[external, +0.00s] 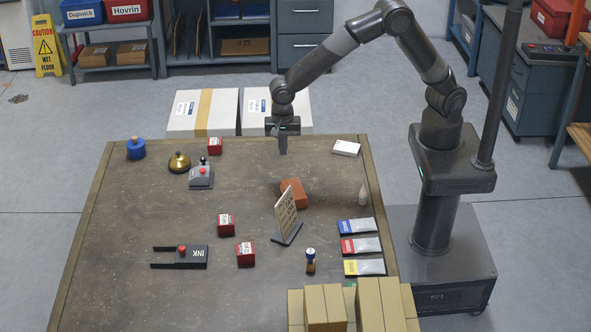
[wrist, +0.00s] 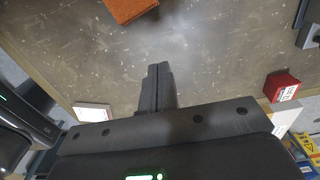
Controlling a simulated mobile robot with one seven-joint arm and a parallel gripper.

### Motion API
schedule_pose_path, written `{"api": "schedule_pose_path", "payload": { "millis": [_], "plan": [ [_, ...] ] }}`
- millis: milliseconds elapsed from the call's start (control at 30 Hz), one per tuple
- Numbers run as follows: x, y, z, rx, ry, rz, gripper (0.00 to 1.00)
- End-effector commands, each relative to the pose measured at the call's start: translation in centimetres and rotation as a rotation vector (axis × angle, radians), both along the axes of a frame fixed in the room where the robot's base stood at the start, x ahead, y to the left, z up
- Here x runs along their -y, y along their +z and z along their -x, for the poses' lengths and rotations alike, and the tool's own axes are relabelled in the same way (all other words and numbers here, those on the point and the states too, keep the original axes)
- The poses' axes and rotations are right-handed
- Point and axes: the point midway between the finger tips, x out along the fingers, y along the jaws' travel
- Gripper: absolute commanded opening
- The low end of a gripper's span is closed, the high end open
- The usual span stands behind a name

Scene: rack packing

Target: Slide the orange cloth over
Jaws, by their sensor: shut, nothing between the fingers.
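The orange cloth (external: 293,193) lies folded as a small block on the table, right of centre, just behind an upright card stand. In the wrist view the orange cloth (wrist: 127,9) is at the top edge, partly cut off. My gripper (external: 283,152) is above the far part of the table, behind the cloth and apart from it. Its fingers (wrist: 158,85) are together and empty.
The card stand (external: 287,216) stands close in front of the cloth. Red cubes (external: 226,224) lie left of the stand. The table middle-left is clear.

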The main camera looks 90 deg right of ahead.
Motion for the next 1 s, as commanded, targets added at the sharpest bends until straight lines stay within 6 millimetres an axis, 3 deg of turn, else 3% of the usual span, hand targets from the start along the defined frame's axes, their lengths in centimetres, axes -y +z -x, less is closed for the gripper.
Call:
{"api": "schedule_pose_path", "payload": {
  "millis": [233,367,800,1000],
  "plan": [
    [-0.2,2.1,0.2,-0.001,0.024,0.000,0.00],
    [-1.0,2.2,1.1,-0.002,0.169,-0.002,0.00],
    [-5.9,1.8,7.6,-0.002,1.226,-0.005,0.00],
    [-7.4,1.7,10.1,0.000,1.631,-0.002,0.00]
  ]
}}
